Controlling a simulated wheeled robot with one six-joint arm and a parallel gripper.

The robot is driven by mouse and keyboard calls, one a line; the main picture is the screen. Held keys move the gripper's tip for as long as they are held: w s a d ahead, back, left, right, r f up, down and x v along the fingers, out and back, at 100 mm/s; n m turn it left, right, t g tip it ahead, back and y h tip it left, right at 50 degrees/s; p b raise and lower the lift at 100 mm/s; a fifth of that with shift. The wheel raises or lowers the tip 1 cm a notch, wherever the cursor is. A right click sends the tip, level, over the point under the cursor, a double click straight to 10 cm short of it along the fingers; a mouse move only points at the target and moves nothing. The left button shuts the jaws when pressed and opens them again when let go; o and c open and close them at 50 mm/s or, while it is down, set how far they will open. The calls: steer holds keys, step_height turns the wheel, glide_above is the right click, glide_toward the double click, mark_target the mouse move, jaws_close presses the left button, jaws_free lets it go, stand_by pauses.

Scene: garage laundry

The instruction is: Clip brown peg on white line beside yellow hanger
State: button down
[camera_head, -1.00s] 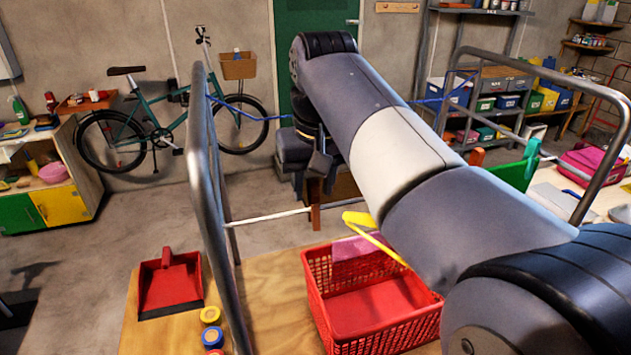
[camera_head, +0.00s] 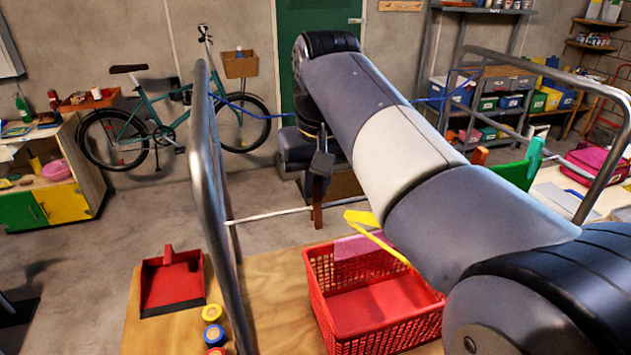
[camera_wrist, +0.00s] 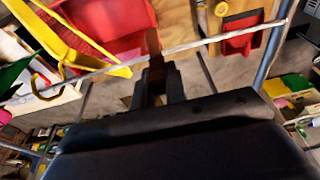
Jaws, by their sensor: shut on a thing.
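The brown peg (camera_head: 317,217) hangs upright below my gripper (camera_head: 319,178), which is shut on its upper end. In the wrist view the peg (camera_wrist: 154,45) juts out from the tips of my gripper (camera_wrist: 158,85) and crosses the white line (camera_wrist: 220,39). I cannot tell whether its jaws are around the line or only against it. In the head view the white line (camera_head: 268,214) runs to the peg from the left. The yellow hanger (camera_head: 362,217) is just right of the peg, with a gap; it also shows in the wrist view (camera_wrist: 75,42).
A red basket (camera_head: 372,317) stands on the wooden board below, with a pink cloth (camera_head: 358,247) at its back rim. A metal frame post (camera_head: 212,170) rises to the left. A green peg and cloth (camera_head: 522,170) hang at the right. A red dustpan (camera_head: 172,283) lies left.

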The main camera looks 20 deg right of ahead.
steer(key=shift+w+p+v, duration=0.15)
steer(key=shift+p+v, duration=0.55)
steer(key=shift+v, duration=0.05)
steer(key=shift+w+p+v, duration=0.15)
steer(key=shift+p+v, duration=0.55)
steer(key=shift+w+v, duration=0.25)
steer(key=shift+v, duration=1.05)
